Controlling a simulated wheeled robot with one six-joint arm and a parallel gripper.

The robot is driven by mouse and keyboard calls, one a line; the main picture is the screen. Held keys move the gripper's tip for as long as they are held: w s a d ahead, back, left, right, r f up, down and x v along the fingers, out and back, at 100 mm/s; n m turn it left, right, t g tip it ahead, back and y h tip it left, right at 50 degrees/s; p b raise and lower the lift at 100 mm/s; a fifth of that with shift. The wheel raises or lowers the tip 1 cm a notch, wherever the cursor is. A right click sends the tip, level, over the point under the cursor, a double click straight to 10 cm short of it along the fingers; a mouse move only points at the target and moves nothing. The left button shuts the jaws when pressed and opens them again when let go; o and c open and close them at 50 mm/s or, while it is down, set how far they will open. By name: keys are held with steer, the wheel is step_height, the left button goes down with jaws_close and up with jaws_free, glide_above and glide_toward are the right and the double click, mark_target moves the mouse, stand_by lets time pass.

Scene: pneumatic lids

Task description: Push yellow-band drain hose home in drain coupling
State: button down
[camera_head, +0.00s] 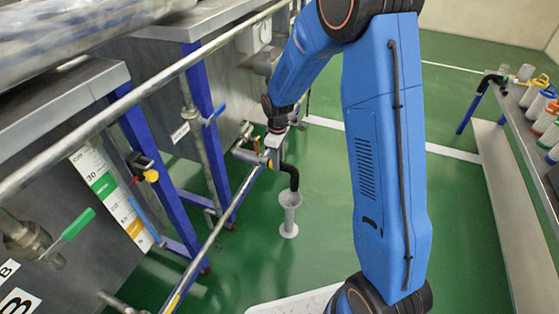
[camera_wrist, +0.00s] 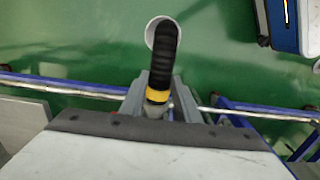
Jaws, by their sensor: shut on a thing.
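The drain hose (camera_wrist: 163,55) is black and ribbed, with a yellow band (camera_wrist: 157,95) near its lower end in the wrist view. My gripper (camera_wrist: 160,82) is shut on the hose, one grey finger on each side near the band. A grey stub (camera_wrist: 154,111) shows just below the band; whether it is hose end or coupling I cannot tell. In the head view my gripper (camera_head: 274,148) is beside the grey fittings (camera_head: 247,156), and the hose (camera_head: 293,178) bends down from it. The drain coupling and how deep the hose sits in it cannot be made out.
A grey funnel stand (camera_head: 289,205) is on the green floor under the hose's free end. A metal rail (camera_head: 200,250) and blue posts (camera_head: 150,160) stand by the tanks at left. A bench (camera_head: 520,120) with several coloured containers is at right. Floor between is open.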

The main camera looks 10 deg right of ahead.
steer(key=shift+w+a, duration=0.4)
steer(key=shift+a, duration=0.15)
steer(key=c, duration=1.3)
jaws_free()
steer(key=shift+o, duration=0.2)
steer(key=shift+r, duration=0.1)
step_height(320, 180, up, 17)
steer(key=shift+a+r, duration=0.1)
